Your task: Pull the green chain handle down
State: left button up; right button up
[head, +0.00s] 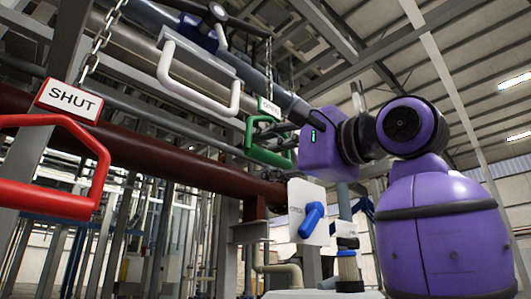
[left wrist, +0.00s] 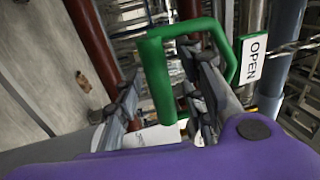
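The green handle (head: 268,154) hangs below its small green-edged sign (head: 268,107) on a chain in the head view. In the left wrist view the green handle (left wrist: 157,80) stands close in front, beside the sign reading OPEN (left wrist: 253,60). My left gripper (left wrist: 163,68) is open, its two fingers on either side of one bar of the handle. A gap shows between the left finger and the bar; whether the right finger touches cannot be told. In the head view my purple wrist is right of the handle and the fingers hardly show. My right gripper is in neither view.
A red handle (head: 98,175) with a SHUT sign (head: 69,101) hangs at the left. A white handle (head: 205,100) hangs at upper middle. A white panel with a blue lever (head: 311,220) stands below my wrist. Pipes and beams crowd the background.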

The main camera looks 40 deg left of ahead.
pick_arm(q)
jog(key=shift+w+a, duration=0.1)
jog(key=shift+w, duration=0.05)
jog(key=shift+c, duration=1)
grip_shut()
